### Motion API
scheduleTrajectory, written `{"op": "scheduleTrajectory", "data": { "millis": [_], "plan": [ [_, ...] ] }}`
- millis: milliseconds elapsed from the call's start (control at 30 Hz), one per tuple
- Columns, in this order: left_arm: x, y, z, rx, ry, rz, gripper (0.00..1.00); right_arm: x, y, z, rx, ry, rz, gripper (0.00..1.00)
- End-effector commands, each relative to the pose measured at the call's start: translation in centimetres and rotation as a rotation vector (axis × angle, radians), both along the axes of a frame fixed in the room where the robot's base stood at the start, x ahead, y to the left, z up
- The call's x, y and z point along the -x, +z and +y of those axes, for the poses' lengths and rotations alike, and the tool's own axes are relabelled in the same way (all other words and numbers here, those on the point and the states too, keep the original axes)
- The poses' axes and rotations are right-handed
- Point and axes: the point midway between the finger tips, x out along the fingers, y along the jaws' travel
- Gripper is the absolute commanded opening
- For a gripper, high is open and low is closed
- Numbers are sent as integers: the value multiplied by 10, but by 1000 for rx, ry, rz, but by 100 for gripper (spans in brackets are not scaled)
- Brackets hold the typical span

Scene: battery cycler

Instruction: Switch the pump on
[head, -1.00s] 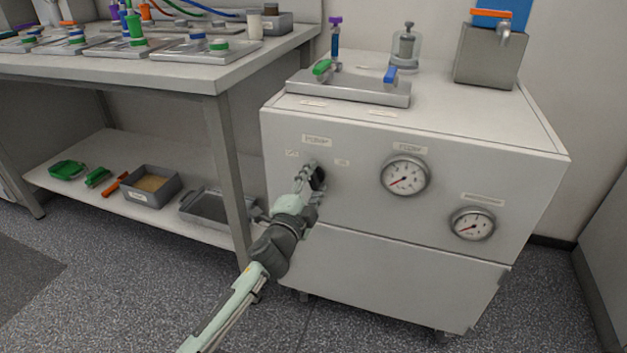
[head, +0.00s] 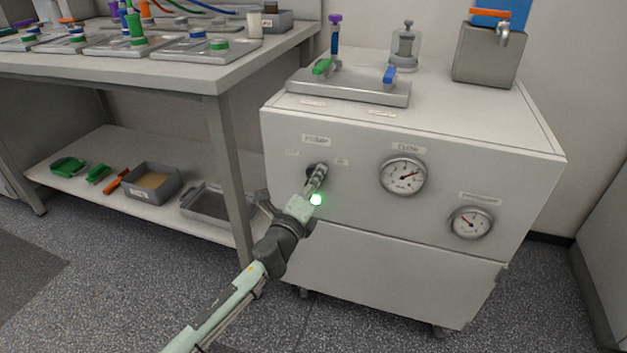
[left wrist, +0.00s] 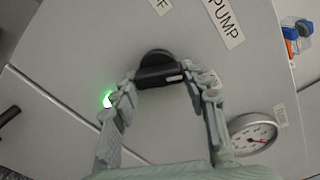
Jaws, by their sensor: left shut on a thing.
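The pump's black knob (head: 311,170) is on the front of the white cabinet (head: 400,245), under the "PUMP" label (head: 316,140). In the left wrist view, the knob's bar (left wrist: 160,76) lies between the fingers of my left gripper (left wrist: 163,82). My left gripper (head: 319,180) is shut on the knob and hides part of it in the head view. A green lamp (head: 316,200) is lit just below the knob; it also glows in the left wrist view (left wrist: 107,99). The flow gauge (head: 404,177) has its needle pointing right and slightly up.
A second gauge (head: 471,222) sits lower right, its needle toward upper left. A metal plate with valves (head: 350,92) and a tank with a tap (head: 487,55) stand on the cabinet. The workbench (head: 215,85) is close on the left, its leg near my arm.

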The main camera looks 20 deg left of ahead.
Motion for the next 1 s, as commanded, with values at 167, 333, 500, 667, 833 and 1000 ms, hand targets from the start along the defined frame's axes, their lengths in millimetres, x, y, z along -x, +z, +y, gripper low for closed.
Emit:
{"op": "scheduleTrajectory", "data": {
  "millis": [167,333,500,667,833,1000],
  "plan": [
    [0,0,1,-57,2,-2,15,-1,-5,0,-1,0,7,30],
    [0,0,1,-80,2,-3,15,-1,-7,0,-2,-1,8,30],
    [0,0,1,-85,2,-3,15,-1,-7,1,-3,0,5,30],
    [0,0,1,-85,2,-3,15,-1,-7,1,-5,0,5,30],
    [0,0,1,-84,2,-3,58,-1,-6,1,-4,-1,5,30],
    [0,0,1,-83,1,-2,66,-1,-6,1,-3,-1,6,30]
  ]
}}
